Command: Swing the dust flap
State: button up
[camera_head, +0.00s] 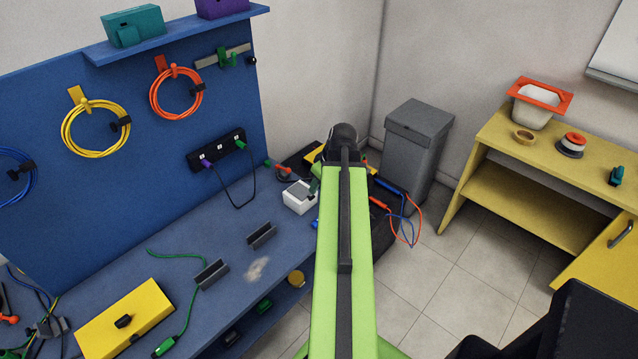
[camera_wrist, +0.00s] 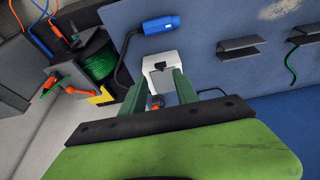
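A small white box (camera_head: 299,197) with a grey top face sits at the bench's far right end in the head view. In the wrist view the white box (camera_wrist: 150,62) lies just beyond my fingertips, with a small dark shape on its face. I cannot tell for sure which part is the dust flap. My gripper (camera_wrist: 161,76) has its two green fingers apart, with a gap between them; nothing shows held. I cannot tell whether a fingertip touches the box. In the head view my arm hides most of the gripper.
A blue connector (camera_wrist: 162,25) on a black cable lies close to the box. A green coil (camera_wrist: 95,62) and orange-handled items are to the left. Dark grey brackets (camera_head: 261,235) stand on the blue bench (camera_head: 225,300). A grey bin (camera_head: 415,150) stands beyond.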

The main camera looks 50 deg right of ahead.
aim_at(313, 197)
jog(key=b+x, duration=0.7)
jog(key=x, duration=0.1)
jog(key=shift+w+f+b, duration=0.1)
jog(key=shift+f+b, duration=0.15)
jog(key=shift+b, duration=0.05)
jog(key=shift+c, duration=0.2)
jog(key=shift+r+p, duration=0.3)
jog(key=shift+p, duration=0.05)
jog(key=shift+c, duration=1)
grip_shut()
jog(key=r+p, duration=0.3)
jog(key=shift+w, duration=0.35)
jog(key=shift+r, duration=0.15)
jog(key=r+p, duration=0.1)
jog(key=w+r+p, duration=0.1)
jog(key=shift+w+d+r+p, duration=0.1)
jog(key=shift+w+r+p, duration=0.15)
jog(key=shift+p, duration=0.1)
